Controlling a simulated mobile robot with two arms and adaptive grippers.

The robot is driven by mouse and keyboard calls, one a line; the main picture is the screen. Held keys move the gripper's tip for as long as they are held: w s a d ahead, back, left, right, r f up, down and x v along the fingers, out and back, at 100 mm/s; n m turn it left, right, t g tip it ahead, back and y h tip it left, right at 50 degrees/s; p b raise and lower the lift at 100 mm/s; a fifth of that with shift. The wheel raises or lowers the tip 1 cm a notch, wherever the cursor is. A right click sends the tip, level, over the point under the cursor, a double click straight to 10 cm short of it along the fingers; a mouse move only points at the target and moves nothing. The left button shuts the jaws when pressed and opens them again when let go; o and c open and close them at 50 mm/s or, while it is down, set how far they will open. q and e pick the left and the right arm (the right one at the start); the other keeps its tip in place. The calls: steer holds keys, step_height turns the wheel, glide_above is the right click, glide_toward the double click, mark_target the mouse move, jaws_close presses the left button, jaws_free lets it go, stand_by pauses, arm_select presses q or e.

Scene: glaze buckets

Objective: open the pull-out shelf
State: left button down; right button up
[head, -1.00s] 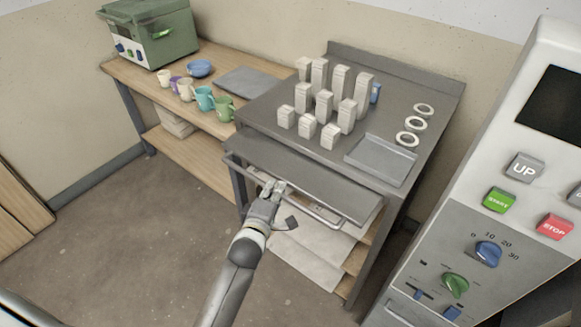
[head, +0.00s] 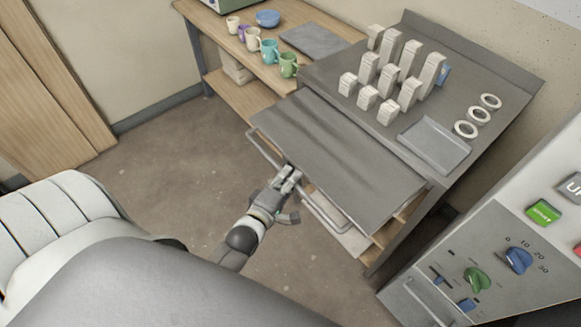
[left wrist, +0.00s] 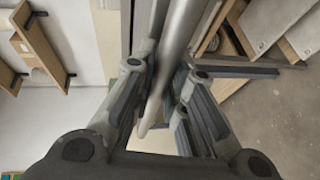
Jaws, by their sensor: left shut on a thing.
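The pull-out shelf (head: 335,155) is a flat grey metal panel under the top of the metal table. It stands well out from the table front. A long bar handle (head: 325,212) runs along its front edge. My left gripper (head: 290,174) is shut on this handle, near its middle. In the left wrist view the handle bar (left wrist: 180,45) passes between the two fingers of the left gripper (left wrist: 160,75). My right gripper is not in view.
The metal table (head: 460,95) carries several pale blocks, three white rings (head: 478,116) and a shallow tray (head: 433,145). A wooden bench (head: 225,62) with cups stands behind at left. A control machine (head: 480,250) stands at right. Open floor (head: 160,160) lies left of the shelf.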

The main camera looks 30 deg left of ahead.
arm_select(q)
steer(key=c, duration=1.5)
jaws_free()
steer(key=shift+o, duration=0.2)
steer(key=s+r, duration=0.2)
steer(key=s, duration=0.9)
steer(key=shift+s+d, duration=0.3)
steer(key=shift+s, duration=0.1)
